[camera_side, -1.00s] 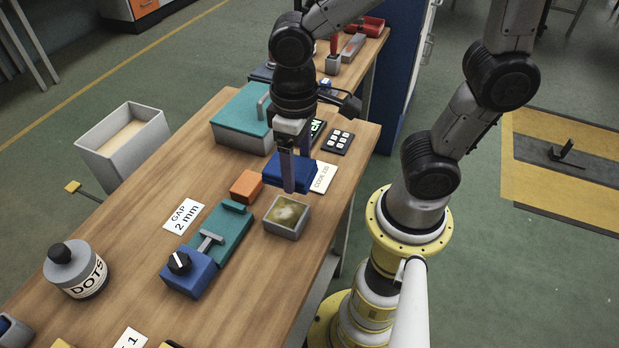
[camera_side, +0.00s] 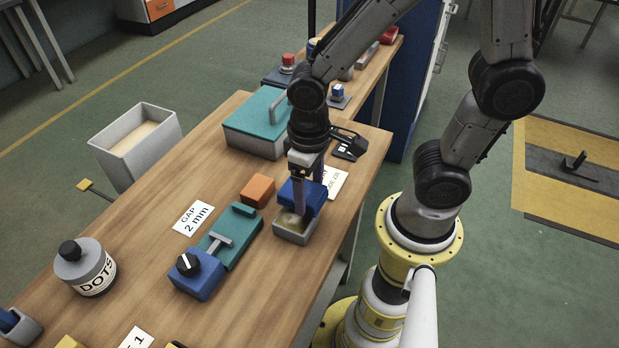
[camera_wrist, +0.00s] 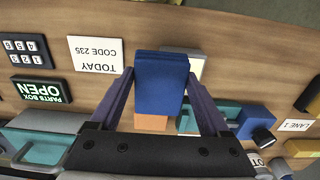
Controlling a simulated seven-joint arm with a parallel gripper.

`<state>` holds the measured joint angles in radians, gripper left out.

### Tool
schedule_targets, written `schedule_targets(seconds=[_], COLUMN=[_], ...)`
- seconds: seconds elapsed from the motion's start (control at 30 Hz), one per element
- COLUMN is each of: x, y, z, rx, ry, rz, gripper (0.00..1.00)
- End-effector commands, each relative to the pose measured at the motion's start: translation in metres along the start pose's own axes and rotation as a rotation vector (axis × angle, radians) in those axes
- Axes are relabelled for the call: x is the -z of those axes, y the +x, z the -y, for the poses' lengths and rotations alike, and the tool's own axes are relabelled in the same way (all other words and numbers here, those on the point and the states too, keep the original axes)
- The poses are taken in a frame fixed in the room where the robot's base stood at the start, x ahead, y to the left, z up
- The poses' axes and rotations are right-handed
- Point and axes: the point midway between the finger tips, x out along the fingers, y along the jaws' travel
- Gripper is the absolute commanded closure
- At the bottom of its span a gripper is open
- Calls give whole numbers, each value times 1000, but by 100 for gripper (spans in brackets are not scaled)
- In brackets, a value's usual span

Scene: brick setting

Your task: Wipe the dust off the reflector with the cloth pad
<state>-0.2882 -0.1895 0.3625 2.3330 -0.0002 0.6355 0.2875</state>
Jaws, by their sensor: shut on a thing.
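The cloth pad is a blue block (camera_side: 313,197), held between the two fingers of my gripper (camera_side: 301,208). In the wrist view the pad (camera_wrist: 160,85) fills the space between the fingers. The reflector is a shallow grey square tray (camera_side: 291,236) with a brownish, dusty face. It sits near the table's right edge, below the pad in the side view. The pad overlaps its far part in that view; I cannot tell whether they touch. In the wrist view the pad hides most of the reflector, and a pale edge (camera_wrist: 197,66) shows beside it.
An orange block (camera_side: 258,191) and a teal fixture with a blue knob box (camera_side: 196,278) stand left of the reflector. A teal-lidded box (camera_side: 255,125) is behind. A white code card (camera_side: 335,182) lies to the right. A DOTS jar (camera_side: 86,267) stands front left.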

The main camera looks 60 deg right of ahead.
Motion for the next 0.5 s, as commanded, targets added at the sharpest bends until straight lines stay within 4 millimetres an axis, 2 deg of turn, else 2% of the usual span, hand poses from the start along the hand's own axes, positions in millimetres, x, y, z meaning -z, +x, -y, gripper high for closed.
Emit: schedule_targets(seconds=[0.13, 0.17, 0.2, 0.5], x=[-2, 0, 0, 0], y=[19, 18, 16, 18], z=[0, 5, 9, 36], rx=[-2, 0, 0, 0], ry=[-1, -5, -5, -5], rz=[6, 2, 0, 0], gripper=[64, 64, 71, 72])
